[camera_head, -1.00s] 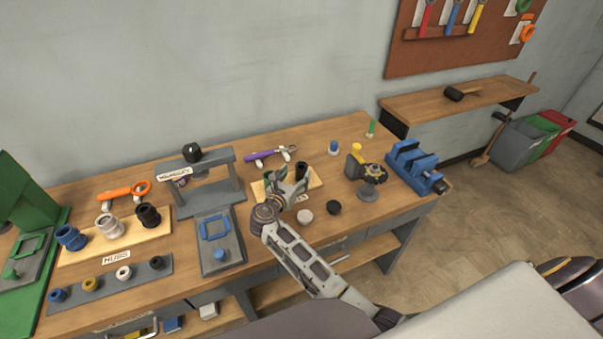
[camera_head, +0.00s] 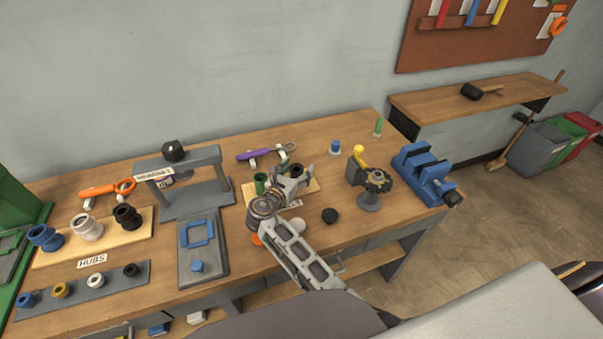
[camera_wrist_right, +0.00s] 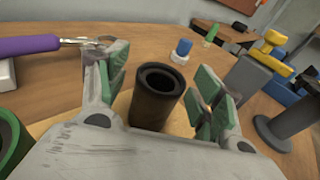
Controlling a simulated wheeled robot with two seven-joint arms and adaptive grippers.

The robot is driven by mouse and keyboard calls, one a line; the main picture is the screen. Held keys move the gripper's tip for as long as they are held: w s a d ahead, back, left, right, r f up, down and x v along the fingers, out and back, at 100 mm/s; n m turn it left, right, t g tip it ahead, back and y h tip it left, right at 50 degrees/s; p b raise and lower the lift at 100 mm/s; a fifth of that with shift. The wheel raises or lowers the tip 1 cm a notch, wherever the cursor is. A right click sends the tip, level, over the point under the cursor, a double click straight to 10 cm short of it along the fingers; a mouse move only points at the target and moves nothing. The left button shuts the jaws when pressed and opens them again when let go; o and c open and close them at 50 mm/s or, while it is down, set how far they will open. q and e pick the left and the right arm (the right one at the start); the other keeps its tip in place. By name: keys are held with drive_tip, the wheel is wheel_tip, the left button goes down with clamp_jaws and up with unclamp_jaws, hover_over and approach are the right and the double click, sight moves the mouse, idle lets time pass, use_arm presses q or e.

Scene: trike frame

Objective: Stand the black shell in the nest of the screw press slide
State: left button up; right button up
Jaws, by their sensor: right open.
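The black shell (camera_wrist_right: 157,98) is an upright hollow cylinder on the wooden board. In the wrist view it stands between the two green-padded fingers of my right gripper (camera_wrist_right: 158,65), which is open, with a gap visible on the right side. In the head view the right gripper (camera_head: 294,172) reaches over the board from the front, and the shell's dark top (camera_head: 297,169) shows among the fingers. The grey screw press (camera_head: 218,180) with a black knob stands to the left. Its slide (camera_head: 205,262) carries an empty blue square nest (camera_head: 213,232) and a blue knob. My left gripper is out of view.
A green shell (camera_head: 260,183) stands on the same board (camera_head: 314,185), left of my gripper. A purple-handled tool (camera_head: 254,157) lies behind. A black round part (camera_head: 330,215), a grey stand with a black toothed wheel (camera_head: 377,181) and a blue vise (camera_head: 424,176) are to the right.

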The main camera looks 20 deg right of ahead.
drive_tip(key=shift+d, duration=0.1)
drive_tip(key=shift+a+r, duration=0.15)
drive_tip(key=shift+a, duration=0.05)
drive_tip(key=shift+d, duration=0.15)
drive_tip(key=shift+c, duration=0.6)
drive_tip(key=c, duration=1.2)
